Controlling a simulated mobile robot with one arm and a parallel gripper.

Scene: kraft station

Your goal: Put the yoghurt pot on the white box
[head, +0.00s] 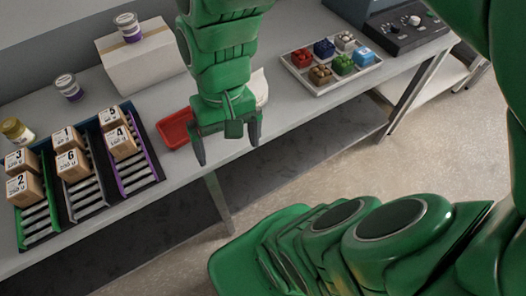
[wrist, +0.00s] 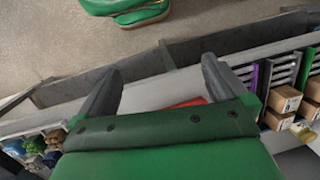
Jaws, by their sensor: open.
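One white yoghurt pot with a purple label (head: 68,88) stands upright on the grey table, left of the white box. A second, similar pot (head: 127,27) stands on top of the white box (head: 148,66), which has a tan strip along its top. My gripper (head: 228,150) is open and empty, pointing down near the table's front edge, to the right of and in front of the box and both pots. In the wrist view its two fingers (wrist: 162,68) are spread apart with nothing between them. The pots and the white box do not show in the wrist view.
A rack with numbered cartons (head: 75,162) fills the table's left front, with a gold-lidded jar (head: 17,130) behind it. A red tray (head: 176,128) lies beside my gripper. A tray of coloured blocks (head: 331,62) and a control panel (head: 405,31) are to the right.

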